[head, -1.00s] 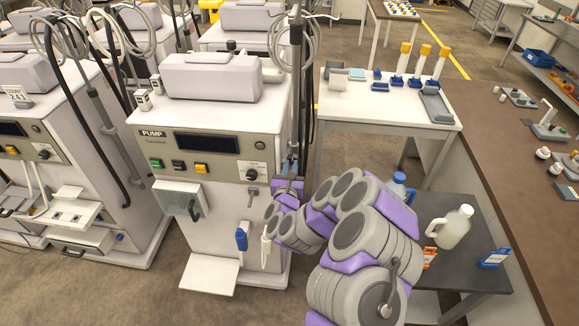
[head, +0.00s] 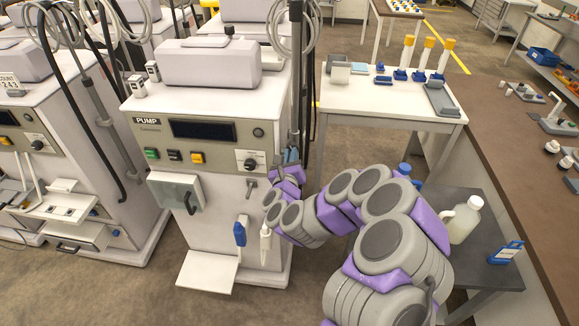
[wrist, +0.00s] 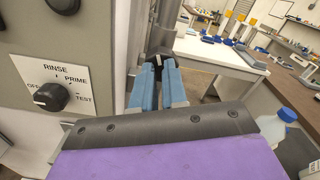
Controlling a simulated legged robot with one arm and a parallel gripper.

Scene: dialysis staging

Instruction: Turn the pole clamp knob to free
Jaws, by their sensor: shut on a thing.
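The dark upright pole (head: 296,75) runs up the right side of the pump machine (head: 215,130). In the wrist view, the pole (wrist: 165,25) stands just beyond my blue fingertips. My gripper (head: 290,156) is at the pole beside the machine's front right edge. In the wrist view, my gripper (wrist: 160,68) is shut on a small dark piece with a pale mark at the pole, which I take as the clamp knob (wrist: 158,60). The fingers hide most of it, so its turn position cannot be read.
A rotary selector (wrist: 50,97) marked RINSE, PRIME and TEST sits left of my gripper. A white table (head: 385,105) with blue-based holders stands behind to the right. A dark low table (head: 465,245) holds a white jug (head: 461,220).

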